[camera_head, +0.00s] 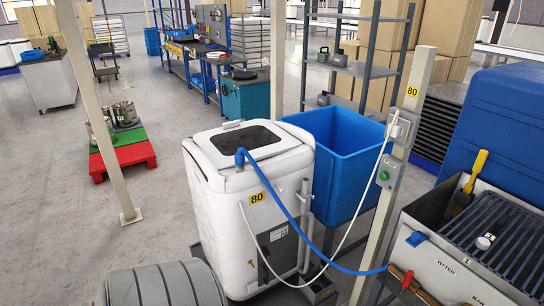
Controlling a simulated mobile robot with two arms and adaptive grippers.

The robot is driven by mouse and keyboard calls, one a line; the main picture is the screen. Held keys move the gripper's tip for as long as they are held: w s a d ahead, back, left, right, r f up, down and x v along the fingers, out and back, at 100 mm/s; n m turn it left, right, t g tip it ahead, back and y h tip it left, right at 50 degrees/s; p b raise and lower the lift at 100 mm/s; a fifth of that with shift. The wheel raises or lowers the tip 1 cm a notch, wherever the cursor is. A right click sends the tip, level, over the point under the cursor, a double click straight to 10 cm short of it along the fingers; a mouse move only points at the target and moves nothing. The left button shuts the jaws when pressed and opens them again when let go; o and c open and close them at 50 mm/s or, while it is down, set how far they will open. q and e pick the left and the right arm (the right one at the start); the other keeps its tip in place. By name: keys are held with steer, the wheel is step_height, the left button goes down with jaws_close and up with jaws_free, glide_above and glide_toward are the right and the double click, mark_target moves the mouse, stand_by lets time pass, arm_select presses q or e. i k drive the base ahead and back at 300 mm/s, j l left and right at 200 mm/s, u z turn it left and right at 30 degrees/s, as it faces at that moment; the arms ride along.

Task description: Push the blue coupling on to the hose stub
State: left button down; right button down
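A blue hose (290,213) runs from the top of the white machine (232,215), sags, and ends low by the tank wall. I cannot tell whether hose and fitting touch. No hose stub is clearly visible. Neither of my grippers is in view.
The grey tank (440,270) has a dark slatted top with a yellow-handled tool (475,173). A post (409,130) carries a plug with a white cable and a green button. A blue bin (345,135) stands behind the machine.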

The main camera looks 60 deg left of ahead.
mark_target(240, 159)
steer(key=u, duration=2.1)
